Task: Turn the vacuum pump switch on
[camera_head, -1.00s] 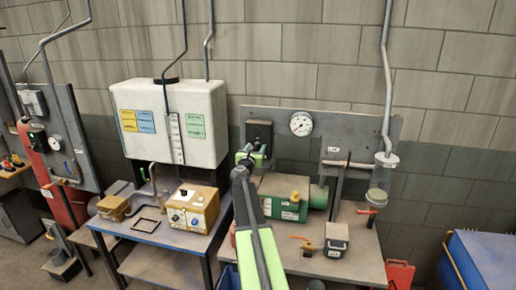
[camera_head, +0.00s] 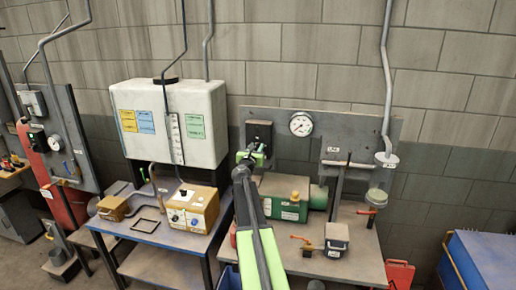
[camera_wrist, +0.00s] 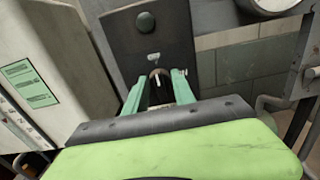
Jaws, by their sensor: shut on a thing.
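The vacuum pump switch is a dark box (camera_head: 259,132) on the left of the grey back panel. In the head view my gripper (camera_head: 254,153) is at the lower part of the switch box. The green pump (camera_head: 285,196) sits on the bench below.
A round gauge (camera_head: 301,124) is right of the switch. A white tank (camera_head: 170,122) stands to the left, above a tan box (camera_head: 192,207). A clear trap vessel (camera_head: 381,176) hangs at right. A small dark container (camera_head: 337,240) is on the bench front.

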